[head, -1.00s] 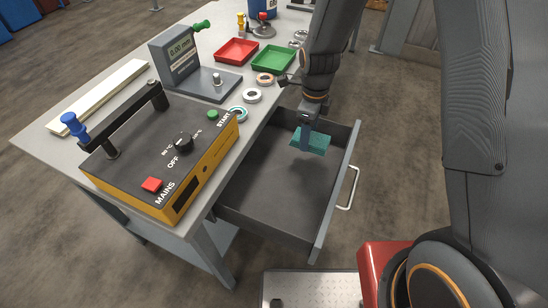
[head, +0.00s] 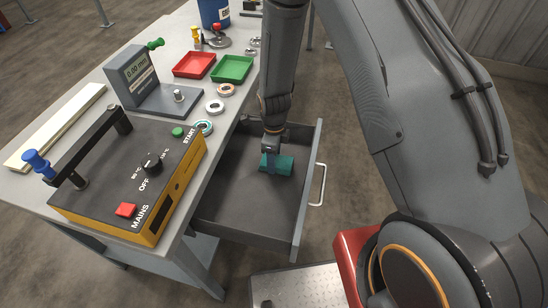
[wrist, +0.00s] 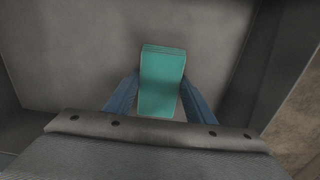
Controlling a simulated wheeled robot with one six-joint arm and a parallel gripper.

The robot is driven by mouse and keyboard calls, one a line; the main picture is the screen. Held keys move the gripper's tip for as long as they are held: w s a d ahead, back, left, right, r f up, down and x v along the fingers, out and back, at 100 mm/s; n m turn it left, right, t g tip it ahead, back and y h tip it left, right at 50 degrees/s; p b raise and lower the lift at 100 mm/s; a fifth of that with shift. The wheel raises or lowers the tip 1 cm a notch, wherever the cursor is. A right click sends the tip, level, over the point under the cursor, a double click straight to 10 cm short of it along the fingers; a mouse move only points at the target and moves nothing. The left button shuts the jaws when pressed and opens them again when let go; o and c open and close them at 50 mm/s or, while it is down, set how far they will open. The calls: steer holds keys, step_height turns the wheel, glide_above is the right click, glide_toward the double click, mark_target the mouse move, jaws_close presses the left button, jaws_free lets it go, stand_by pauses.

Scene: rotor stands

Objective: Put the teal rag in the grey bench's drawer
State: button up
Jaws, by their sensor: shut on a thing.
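The grey bench's drawer (head: 238,210) is pulled open and looks otherwise empty. The teal rag (head: 284,166) is a folded block inside the drawer's walls, toward the far end; in the wrist view the rag (wrist: 162,75) sits between two blue fingers. My gripper (head: 271,164) points down into the drawer and is shut on the rag; it also shows in the wrist view (wrist: 158,104). The rag is at or just above the drawer floor; I cannot tell whether it touches. The fingers partly hide its sides.
The grey bench (head: 98,100) carries a yellow control box (head: 135,190), a gauge stand (head: 135,78), a red tray (head: 194,65), a green tray (head: 232,69) and several rings. The drawer's front handle (head: 319,185) sticks out at right. Drawer walls surround my gripper.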

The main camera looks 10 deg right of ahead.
steer(key=shift+f, duration=0.15)
steer(key=o, duration=1)
step_height(320, 180, up, 11)
steer(key=b, duration=0.3)
steer(key=shift+s+d+r+n+t, duration=0.25)
steer(key=shift+s+d+r+n, duration=1.85)
steer(key=shift+n, duration=1.65)
steer(key=shift+s+d+r+n+t, duration=0.2)
steer(key=shift+s+d+r+n, duration=1.25)
steer(key=shift+s+r+n, duration=1.7)
steer(key=shift+s+d+r+n+t, duration=0.25)
steer(key=shift+s+d+r+n, duration=1.5)
steer(key=shift+n, duration=2.55)
steer(key=shift+f, duration=0.15)
